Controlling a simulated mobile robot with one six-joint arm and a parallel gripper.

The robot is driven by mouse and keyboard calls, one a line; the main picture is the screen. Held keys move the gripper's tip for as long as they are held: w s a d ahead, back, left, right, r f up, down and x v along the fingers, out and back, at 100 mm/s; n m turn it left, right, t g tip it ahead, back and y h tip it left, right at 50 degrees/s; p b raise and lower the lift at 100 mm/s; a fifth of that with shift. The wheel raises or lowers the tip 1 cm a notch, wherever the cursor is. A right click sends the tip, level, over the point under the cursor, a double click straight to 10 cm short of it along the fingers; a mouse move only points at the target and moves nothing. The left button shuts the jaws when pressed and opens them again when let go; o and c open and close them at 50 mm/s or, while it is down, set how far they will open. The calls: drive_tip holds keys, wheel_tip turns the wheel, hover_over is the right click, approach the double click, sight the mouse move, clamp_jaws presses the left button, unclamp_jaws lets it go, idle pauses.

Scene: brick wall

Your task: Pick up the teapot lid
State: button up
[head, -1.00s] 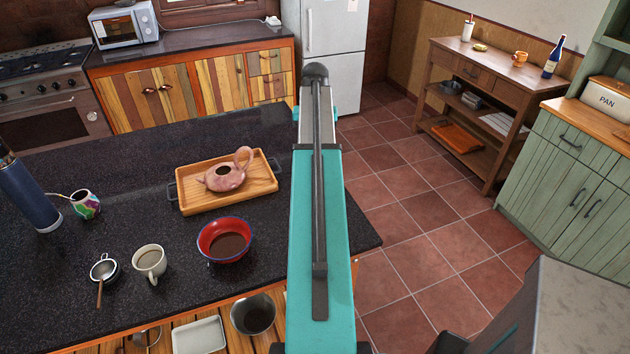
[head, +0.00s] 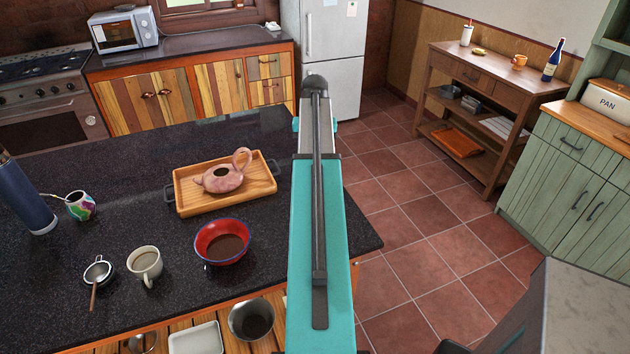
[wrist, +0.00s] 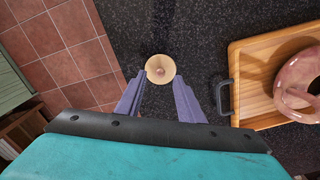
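The teapot lid (wrist: 160,69) is a small round cream disc with a pinkish knob in the middle. In the wrist view it lies on the dark speckled counter (wrist: 195,30), just ahead of my gripper's fingertips and roughly centred between them. My gripper (wrist: 157,87) is open, its two purple fingers apart with nothing held. In the head view my teal arm hides the gripper and the lid. The pink teapot (head: 223,179) stands with its top opening uncovered on the wooden tray (head: 200,206); part of it also shows at the wrist view's right edge (wrist: 292,92).
The tray's dark handle (wrist: 221,96) is close to the right finger. The counter edge and tiled floor (wrist: 65,45) are to the left. A red bowl (head: 221,256), mug (head: 145,262), strainer (head: 98,272) and blue flask (head: 25,195) stand on the counter.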

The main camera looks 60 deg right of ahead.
drive_tip(key=shift+f+b, duration=1.1)
drive_tip(key=shift+f, duration=0.65)
clamp_jaws()
